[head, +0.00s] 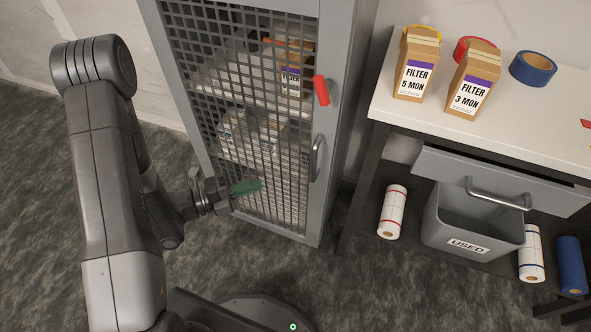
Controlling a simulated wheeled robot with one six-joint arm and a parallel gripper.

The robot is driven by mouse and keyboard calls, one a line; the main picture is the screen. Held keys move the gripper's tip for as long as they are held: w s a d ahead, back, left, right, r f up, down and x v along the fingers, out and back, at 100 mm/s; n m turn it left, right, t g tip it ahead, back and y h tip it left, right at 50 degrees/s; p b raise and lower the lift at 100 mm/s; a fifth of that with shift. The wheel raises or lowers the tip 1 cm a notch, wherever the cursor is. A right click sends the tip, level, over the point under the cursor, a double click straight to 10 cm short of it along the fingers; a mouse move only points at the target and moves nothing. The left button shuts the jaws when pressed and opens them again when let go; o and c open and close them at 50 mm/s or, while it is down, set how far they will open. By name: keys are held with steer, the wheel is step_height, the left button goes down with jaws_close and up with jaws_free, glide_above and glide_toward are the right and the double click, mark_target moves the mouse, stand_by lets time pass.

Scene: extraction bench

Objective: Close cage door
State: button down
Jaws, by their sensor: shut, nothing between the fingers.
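The cage door (318,195) is a grey-framed mesh panel on the front of a tall grey cage cabinet (352,75). It looks flush or nearly flush with the cabinet; a small gap cannot be ruled out. A red latch handle (321,91) sits tilted on its right frame, with a grey pull handle (317,158) below it. My gripper (250,187), with green fingertips, is shut and empty. It is in front of the lower mesh, left of the pull handle. Whether it touches the mesh cannot be told.
Boxes stand on shelves behind the mesh. On the right, a white bench (500,125) holds two filter boxes (417,63) and tape rolls (533,68). A grey used bin (470,215) and paper rolls (392,211) stand below. Carpet is clear in front of the cage.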

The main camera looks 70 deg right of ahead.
steer(key=s+d, duration=0.7)
steer(key=d, duration=0.4)
steer(key=shift+s, duration=0.25)
